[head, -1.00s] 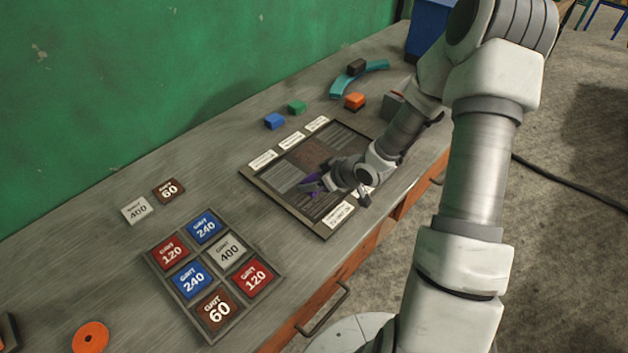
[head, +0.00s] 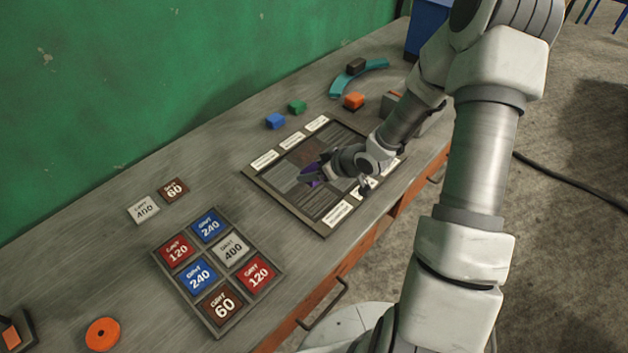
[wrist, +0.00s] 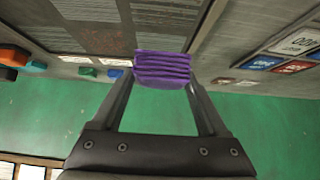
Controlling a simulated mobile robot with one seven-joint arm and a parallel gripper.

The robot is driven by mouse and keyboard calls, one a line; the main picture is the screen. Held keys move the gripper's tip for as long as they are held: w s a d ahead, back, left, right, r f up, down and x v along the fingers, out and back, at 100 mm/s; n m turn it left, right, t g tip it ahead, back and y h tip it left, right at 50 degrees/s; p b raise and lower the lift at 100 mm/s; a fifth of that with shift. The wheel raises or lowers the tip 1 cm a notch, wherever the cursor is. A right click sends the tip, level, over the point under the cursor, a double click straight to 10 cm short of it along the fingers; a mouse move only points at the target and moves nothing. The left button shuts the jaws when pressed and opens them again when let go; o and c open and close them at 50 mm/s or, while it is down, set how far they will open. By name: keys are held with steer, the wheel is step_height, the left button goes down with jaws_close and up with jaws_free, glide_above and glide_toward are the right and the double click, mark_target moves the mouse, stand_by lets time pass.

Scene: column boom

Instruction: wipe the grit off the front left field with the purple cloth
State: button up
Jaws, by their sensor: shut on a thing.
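The purple cloth (wrist: 163,68) is folded between the fingertips of my gripper (wrist: 160,85), which is shut on it. In the head view only a little purple cloth (head: 312,170) shows beside my gripper (head: 324,172). My gripper is over the middle of the framed board (head: 262,187). The front left field (head: 318,205) is dark grey with streaks and lies just in front of the gripper. I cannot make out grit on it. Part of the board is hidden by my wrist. Whether the cloth touches the board is not clear.
White labels (head: 265,160) line the board's edges. A tray of grit tiles (head: 185,285) lies at the front left, with two loose tiles (head: 160,200) behind it. Blue (head: 275,121), green (head: 297,107) and orange (head: 354,101) blocks stand behind the board. A green wall (head: 120,100) closes the back.

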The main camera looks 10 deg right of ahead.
mark_target(318, 194)
steer(key=shift+f+b, duration=2.9)
steer(key=shift+f, duration=0.8)
steer(key=shift+f+b, duration=0.55)
steer(key=shift+f, duration=0.15)
steer(key=shift+s+a+r+b, duration=0.1)
steer(key=shift+s+a+b, duration=0.4)
steer(key=shift+a, duration=0.3)
steer(key=shift+w+d+p, duration=0.65)
steer(key=shift+d+p, duration=0.25)
steer(key=shift+d, duration=0.05)
steer(key=shift+w+d+p, duration=0.4)
steer(key=shift+d+p, duration=0.05)
steer(key=shift+d, duration=0.2)
steer(key=shift+f, duration=0.2)
